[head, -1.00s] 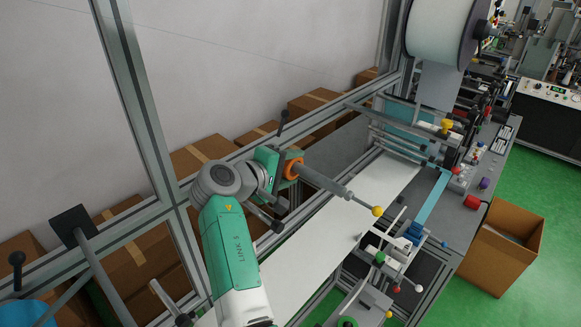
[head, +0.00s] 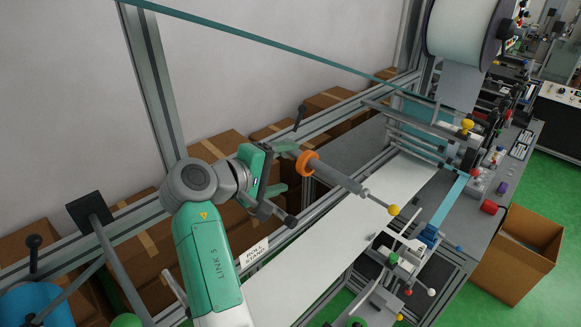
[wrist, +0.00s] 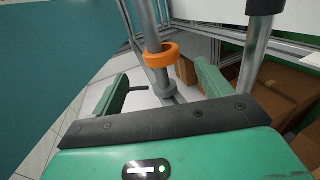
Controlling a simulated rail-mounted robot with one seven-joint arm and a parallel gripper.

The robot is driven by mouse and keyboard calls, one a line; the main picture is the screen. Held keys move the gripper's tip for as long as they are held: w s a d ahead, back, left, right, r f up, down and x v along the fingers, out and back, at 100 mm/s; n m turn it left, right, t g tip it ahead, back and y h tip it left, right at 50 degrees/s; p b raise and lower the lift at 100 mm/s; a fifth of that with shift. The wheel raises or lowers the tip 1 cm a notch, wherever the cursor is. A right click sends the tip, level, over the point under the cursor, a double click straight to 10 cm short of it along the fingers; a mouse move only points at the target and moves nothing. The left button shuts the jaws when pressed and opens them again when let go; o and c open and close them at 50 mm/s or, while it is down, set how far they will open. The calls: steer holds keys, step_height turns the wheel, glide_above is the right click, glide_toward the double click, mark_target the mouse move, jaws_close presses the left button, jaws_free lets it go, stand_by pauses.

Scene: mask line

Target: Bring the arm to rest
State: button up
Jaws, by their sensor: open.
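My gripper (head: 283,168) is in the middle of the head view, at the end of my green and grey arm. Its two green fingers are apart, with nothing held between them. A grey rod with an orange collar (head: 307,163) and a yellow ball (head: 393,210) at its far end lies just right of my gripper. In the wrist view, my gripper (wrist: 165,84) shows its fingers spread. The orange collar (wrist: 158,56) is beyond them on its grey bar, apart from the fingers.
A white web (head: 330,240) runs below the rod toward a large white roll (head: 462,25). Metal frame rails (head: 150,85) stand behind my arm, with cardboard boxes (head: 215,150) along the wall. An open carton (head: 515,255) stands on the green floor at right. A blue strip (head: 270,45) crosses above.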

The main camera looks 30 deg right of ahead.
steer(key=s+a+r+m+t+y+p, duration=0.25)
steer(key=a+r+t+p, duration=0.35)
steer(key=r, duration=0.5)
steer(key=s+a+r+m+t+y+p, duration=0.15)
steer(key=a+r+t+y+p, duration=0.25)
steer(key=a+r+t, duration=0.6)
steer(key=s+a+r+n+t+y, duration=0.1)
steer(key=s+a+r+t+y, duration=0.2)
steer(key=s+a+r, duration=0.3)
steer(key=s+a+r+n+t+y, duration=0.1)
steer(key=s+a+r+t+y, duration=0.2)
steer(key=s, duration=0.9)
steer(key=a+r+y, duration=0.2)
steer(key=a+r, duration=0.2)
steer(key=shift+s+a+r+t, duration=0.15)
steer(key=shift+a+r+t, duration=0.15)
steer(key=shift+r, duration=0.1)
